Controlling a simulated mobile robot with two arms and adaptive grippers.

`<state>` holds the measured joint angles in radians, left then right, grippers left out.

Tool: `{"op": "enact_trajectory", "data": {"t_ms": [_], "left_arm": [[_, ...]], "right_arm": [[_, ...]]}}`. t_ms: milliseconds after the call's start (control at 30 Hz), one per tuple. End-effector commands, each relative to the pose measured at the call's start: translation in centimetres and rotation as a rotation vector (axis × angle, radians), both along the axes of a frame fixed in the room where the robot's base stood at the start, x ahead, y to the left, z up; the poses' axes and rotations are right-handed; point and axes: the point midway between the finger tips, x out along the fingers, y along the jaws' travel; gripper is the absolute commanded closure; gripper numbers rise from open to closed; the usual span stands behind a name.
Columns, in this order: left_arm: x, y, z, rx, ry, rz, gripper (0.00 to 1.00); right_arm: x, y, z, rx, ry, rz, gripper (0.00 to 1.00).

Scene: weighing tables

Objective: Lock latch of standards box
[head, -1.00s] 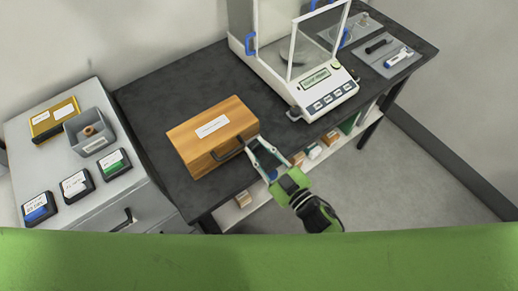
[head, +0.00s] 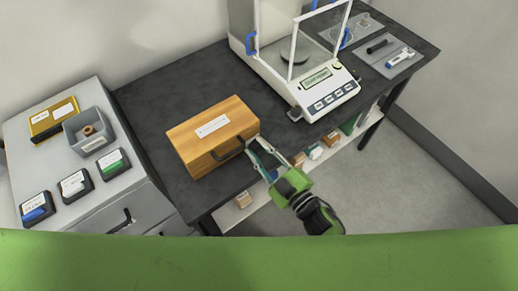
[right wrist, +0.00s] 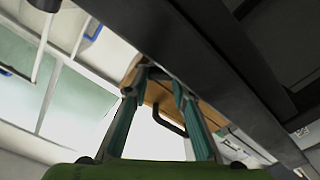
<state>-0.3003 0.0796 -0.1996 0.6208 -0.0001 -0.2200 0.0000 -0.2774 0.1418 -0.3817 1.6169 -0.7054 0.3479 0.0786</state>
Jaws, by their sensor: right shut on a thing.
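The standards box (head: 205,150) is a closed wooden box with a white label on its lid, standing near the front edge of the dark table. A dark handle (head: 229,149) is on its front side; the handle also shows in the right wrist view (right wrist: 168,121). My right gripper (head: 256,144) is at the box's front right corner, right of the handle. In the right wrist view its fingertips (right wrist: 160,76) meet the box front around a small dark part, seemingly the latch. The fingers largely hide the latch, so its position cannot be told. My left gripper is not in view.
A balance (head: 318,88) with a glass shield stands right of the box on the dark table (head: 150,103). Grey mats with small tools lie at the far right. A grey cabinet (head: 90,195) at left holds a tray and several small cases. A lower shelf holds small items.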

Motion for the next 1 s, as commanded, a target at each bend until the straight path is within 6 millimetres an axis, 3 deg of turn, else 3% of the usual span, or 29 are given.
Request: {"op": "enact_trajectory", "data": {"t_ms": [33,67,100,133,700,1000], "left_arm": [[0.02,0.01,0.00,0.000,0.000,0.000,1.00],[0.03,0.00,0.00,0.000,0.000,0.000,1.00],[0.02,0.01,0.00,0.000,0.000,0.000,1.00],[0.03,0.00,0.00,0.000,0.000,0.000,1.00],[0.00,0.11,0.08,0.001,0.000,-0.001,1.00],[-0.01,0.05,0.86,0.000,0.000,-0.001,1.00]], "right_arm": [[-0.01,-0.02,-0.07,-0.001,0.002,0.000,0.98],[-0.01,-0.03,-0.06,-0.001,0.001,-0.001,0.74],[-0.01,-0.03,-0.06,-0.001,0.002,0.000,0.64],[-0.01,-0.02,-0.07,-0.001,0.002,0.000,0.60],[-0.01,-0.01,-0.02,0.015,0.012,0.000,0.60],[0.06,-0.08,0.16,0.232,0.169,-0.001,0.60]]}}
